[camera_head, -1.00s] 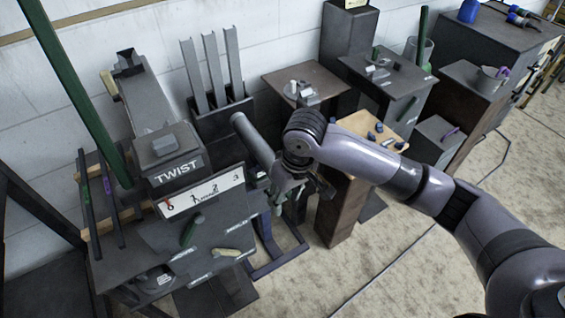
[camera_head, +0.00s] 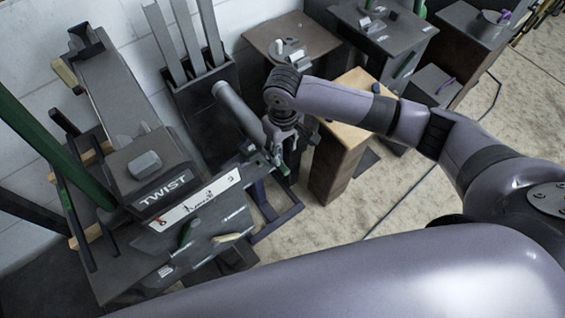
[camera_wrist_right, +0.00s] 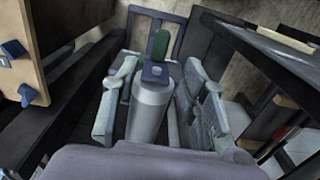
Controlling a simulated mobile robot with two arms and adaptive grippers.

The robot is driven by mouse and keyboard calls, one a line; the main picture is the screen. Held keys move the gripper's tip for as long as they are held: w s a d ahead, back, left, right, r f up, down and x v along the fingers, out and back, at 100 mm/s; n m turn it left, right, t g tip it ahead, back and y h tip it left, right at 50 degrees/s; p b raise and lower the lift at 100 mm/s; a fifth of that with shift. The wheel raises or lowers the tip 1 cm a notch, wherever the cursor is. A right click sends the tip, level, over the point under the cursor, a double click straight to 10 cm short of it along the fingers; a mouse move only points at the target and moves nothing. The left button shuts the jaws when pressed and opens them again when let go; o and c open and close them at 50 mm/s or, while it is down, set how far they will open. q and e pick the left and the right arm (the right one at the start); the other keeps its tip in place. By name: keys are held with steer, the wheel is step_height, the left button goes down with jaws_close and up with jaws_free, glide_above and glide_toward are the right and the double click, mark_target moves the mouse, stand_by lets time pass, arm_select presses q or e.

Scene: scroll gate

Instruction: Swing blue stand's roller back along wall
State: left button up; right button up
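The blue stand (camera_head: 278,220) stands on the floor right of the TWIST machine, with a low blue frame base. A grey cylinder (camera_head: 236,108), which looks like its roller, slants up and left beside my right wrist. My right gripper (camera_head: 278,158) points down above the stand, partly hidden by its own wrist. In the right wrist view, my right gripper (camera_wrist_right: 160,85) has its fingers spread on both sides of a grey cylinder (camera_wrist_right: 150,105) with a blue end and a green piece beyond. Contact is unclear. The blue base (camera_wrist_right: 177,28) shows behind. My left gripper is out of view.
The TWIST machine (camera_head: 140,168) with a numbered panel is close on the left. A rack of grey channels (camera_head: 187,45) stands against the wall. A wooden-topped pedestal (camera_head: 340,140) is just right of the gripper. Floor is open farther right.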

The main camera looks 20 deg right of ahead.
mark_target(283, 167)
step_height(283, 167, down, 9)
steer(key=shift+f, duration=0.1)
steer(key=shift+s, duration=0.1)
steer(key=shift+c, duration=0.4)
jaws_close()
stand_by(0.6)
